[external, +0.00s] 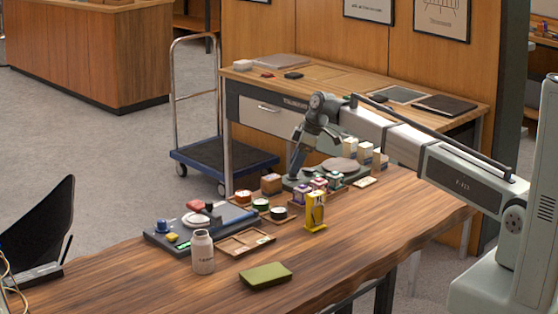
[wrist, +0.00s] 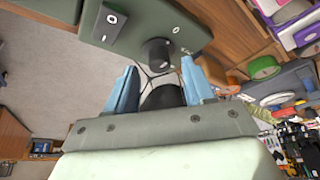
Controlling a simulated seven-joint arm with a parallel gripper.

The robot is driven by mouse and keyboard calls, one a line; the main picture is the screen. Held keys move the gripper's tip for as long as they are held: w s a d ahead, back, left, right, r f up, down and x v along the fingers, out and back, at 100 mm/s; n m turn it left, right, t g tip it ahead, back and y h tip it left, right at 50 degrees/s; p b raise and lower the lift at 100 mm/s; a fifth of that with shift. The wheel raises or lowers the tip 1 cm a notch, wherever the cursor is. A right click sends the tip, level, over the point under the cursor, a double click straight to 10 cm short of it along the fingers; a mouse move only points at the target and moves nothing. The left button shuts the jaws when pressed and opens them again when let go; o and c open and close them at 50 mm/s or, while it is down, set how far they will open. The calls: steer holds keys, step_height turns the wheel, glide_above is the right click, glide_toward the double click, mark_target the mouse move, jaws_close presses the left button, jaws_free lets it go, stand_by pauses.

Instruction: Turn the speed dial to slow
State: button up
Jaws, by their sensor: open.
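A green machine (wrist: 135,48) fills the top of the wrist view. A black round dial (wrist: 157,53) sticks out of it, with a small white mark beside it. My gripper (wrist: 158,68) is open, with one blue finger on each side of the dial in the picture. I cannot tell whether either finger touches it. In the external view my gripper (external: 292,176) points down at the left end of the same machine, which carries a round grey plate (external: 341,164). The dial is not discernible there, and its setting cannot be read.
A dark switch block (wrist: 109,25) with white marks sits beside the dial. The table's front right (external: 390,235) is clear.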

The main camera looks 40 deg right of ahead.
steer(key=shift+x, duration=0.8)
steer(key=shift+c, duration=0.5)
jaws_close()
